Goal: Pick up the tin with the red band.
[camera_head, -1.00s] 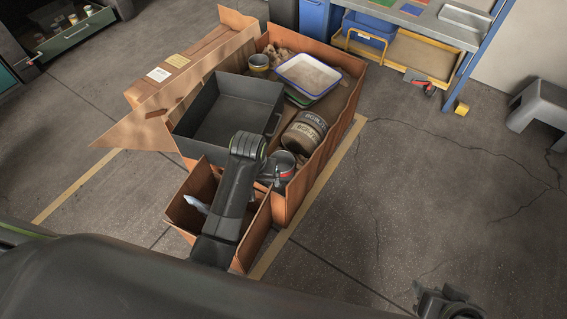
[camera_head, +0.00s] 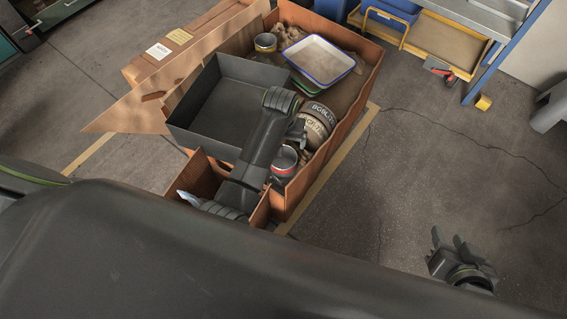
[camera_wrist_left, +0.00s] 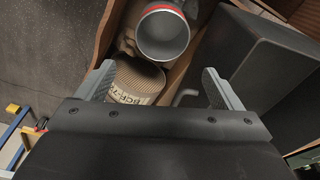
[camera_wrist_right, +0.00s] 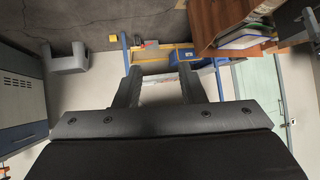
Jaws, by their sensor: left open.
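The tin with the red band (camera_head: 284,162) stands in the near right part of the big cardboard box, partly behind my left arm. In the left wrist view the grey, open-topped tin (camera_wrist_left: 163,36) lies beyond the fingertips, with some red at its upper rim. My left gripper (camera_head: 298,131) hangs over the box beside the tin, mostly hidden by its own arm. In its wrist view the jaws (camera_wrist_left: 158,72) are wide apart with nothing between them. My right gripper (camera_head: 449,243) is open and empty over the floor at the right.
Lettered round containers (camera_head: 318,118) lie close to the tin. A dark grey bin (camera_head: 213,138) sits left of it. A white blue-rimmed tray (camera_head: 320,60) and a yellow-banded tin (camera_head: 265,43) are farther back. The cardboard wall (camera_head: 338,140) rises close on the right.

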